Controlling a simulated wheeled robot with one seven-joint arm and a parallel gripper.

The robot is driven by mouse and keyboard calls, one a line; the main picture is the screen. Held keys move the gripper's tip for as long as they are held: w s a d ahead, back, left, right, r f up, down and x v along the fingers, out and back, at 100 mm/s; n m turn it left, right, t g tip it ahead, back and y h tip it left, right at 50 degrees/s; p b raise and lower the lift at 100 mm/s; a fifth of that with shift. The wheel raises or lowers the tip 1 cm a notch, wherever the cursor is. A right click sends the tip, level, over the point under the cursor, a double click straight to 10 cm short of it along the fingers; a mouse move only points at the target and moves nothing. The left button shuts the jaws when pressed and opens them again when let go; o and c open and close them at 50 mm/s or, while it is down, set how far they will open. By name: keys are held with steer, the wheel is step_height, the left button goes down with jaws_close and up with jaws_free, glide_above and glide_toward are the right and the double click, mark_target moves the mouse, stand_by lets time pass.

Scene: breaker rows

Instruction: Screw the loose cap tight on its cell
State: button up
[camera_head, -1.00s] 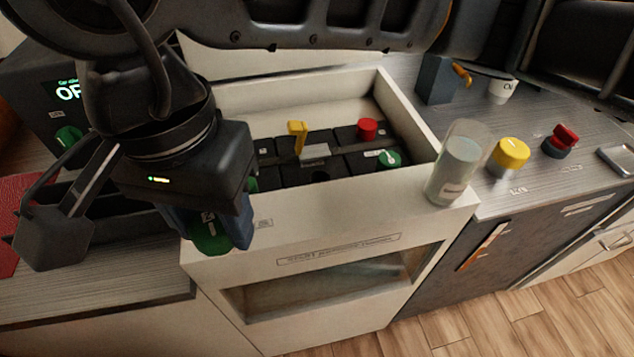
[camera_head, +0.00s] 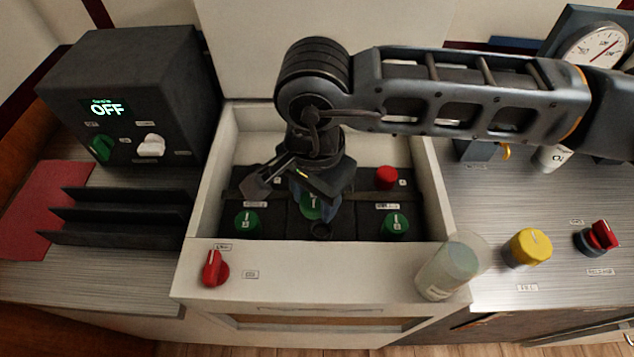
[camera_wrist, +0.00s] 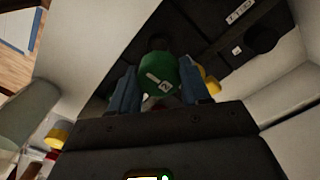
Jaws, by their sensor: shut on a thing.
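My gripper (camera_head: 312,205) is shut on a green cap (camera_head: 311,207), over the middle of a row of dark cells (camera_head: 345,218) in a white open box (camera_head: 425,150). A dark round opening (camera_head: 320,231) shows just in front of the cap on the middle cell. I cannot tell whether the cap touches the cell. Two other green caps sit on the left (camera_head: 247,222) and right (camera_head: 396,223) cells.
A red terminal (camera_head: 386,178) stands behind the right cap. A yellow knob (camera_head: 527,247) and a red switch (camera_head: 598,238) are at right. A dark unit reading OFF (camera_head: 125,100) is at left.

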steer(key=shift+w+d+f, duration=0.25)
steer(key=shift+w+d, duration=0.2)
steer(key=shift+d, duration=0.25)
steer(key=shift+f+b, duration=0.1)
steer(key=shift+b, duration=0.45)
step_height(320, 180, down, 6)
steer(key=b, duration=0.5)
steer(key=shift+b, duration=0.5)
steer(key=shift+s+a+b, duration=0.1)
steer(key=shift+b, duration=1.15)
stand_by(0.9)
steer(key=shift+f+b, duration=0.75)
steer(key=shift+b, duration=0.1)
steer(key=o, duration=1.1)
steer(key=shift+c, duration=0.2)
